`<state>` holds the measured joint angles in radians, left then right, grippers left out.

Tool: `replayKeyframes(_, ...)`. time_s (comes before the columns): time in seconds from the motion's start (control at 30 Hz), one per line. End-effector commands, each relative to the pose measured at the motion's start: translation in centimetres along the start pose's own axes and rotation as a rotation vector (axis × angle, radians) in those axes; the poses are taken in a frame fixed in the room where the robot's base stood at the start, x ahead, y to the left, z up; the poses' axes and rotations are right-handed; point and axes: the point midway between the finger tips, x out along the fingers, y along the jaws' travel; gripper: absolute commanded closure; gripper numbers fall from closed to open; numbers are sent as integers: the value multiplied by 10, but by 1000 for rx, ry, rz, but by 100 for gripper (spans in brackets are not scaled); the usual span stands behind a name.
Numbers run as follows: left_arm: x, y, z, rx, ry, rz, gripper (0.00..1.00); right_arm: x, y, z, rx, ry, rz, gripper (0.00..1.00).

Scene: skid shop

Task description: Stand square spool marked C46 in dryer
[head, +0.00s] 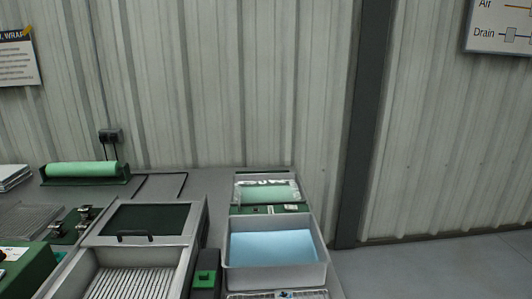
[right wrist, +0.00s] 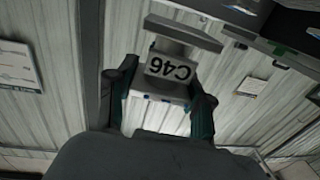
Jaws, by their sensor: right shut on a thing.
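The square spool marked C46 (right wrist: 172,68) shows in the right wrist view, with pale square flanges and its label upside down. My right gripper (right wrist: 162,95) is shut on it, one finger on each side. The wall fills the background, so the spool is held up off any surface. In the head view neither gripper nor the spool shows. A grey open box with a ribbed floor (head: 133,284) and a raised lid with a dark window (head: 146,218) stands at the front of the bench; it looks like the dryer. Its front is cut off by the frame.
A grey tray with a blue bottom (head: 272,247) stands right of the box, with a clear-wrapped green roll (head: 267,192) behind it. A green roll (head: 82,169) lies at the back left. A small green-topped block (head: 206,277) sits between box and tray.

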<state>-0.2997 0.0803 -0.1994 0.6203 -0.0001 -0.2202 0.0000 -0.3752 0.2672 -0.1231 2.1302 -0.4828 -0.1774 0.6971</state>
Motion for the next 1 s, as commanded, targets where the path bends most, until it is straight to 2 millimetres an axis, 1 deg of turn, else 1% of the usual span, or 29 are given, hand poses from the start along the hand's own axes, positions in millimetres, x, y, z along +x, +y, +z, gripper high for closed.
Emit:
replayKeyframes(0.03, 0, 0, 0, 0, 0, 0, 60, -20, -12, -1, 15, 0, 15, 92)
replayKeyframes(0.1, 0, 0, 0, 0, 0, 0, 60, -42, -23, -6, 13, 2, 39, 92)
replayKeyframes(0.2, 0, 0, 0, -1, 0, 1, 60, -67, -31, -15, 4, 2, 78, 92)
replayKeyframes(0.33, 0, 0, 0, 0, -1, 1, 60, -87, -34, -25, -10, -1, 118, 92)
replayKeyframes(0.4, 0, 0, 0, 0, -1, 1, 60, -92, -34, -28, -18, -1, 129, 92)
replayKeyframes(0.5, 0, 1, 0, 0, -1, 1, 60, -94, -34, -29, -24, -2, 135, 92)
replayKeyframes(0.9, 0, 1, 1, 0, -1, 1, 60, -94, -34, -29, -22, 1, 133, 92)
replayKeyframes(1.0, 0, 3, 4, 0, -5, 4, 60, -93, -35, -28, -22, 3, 117, 92)
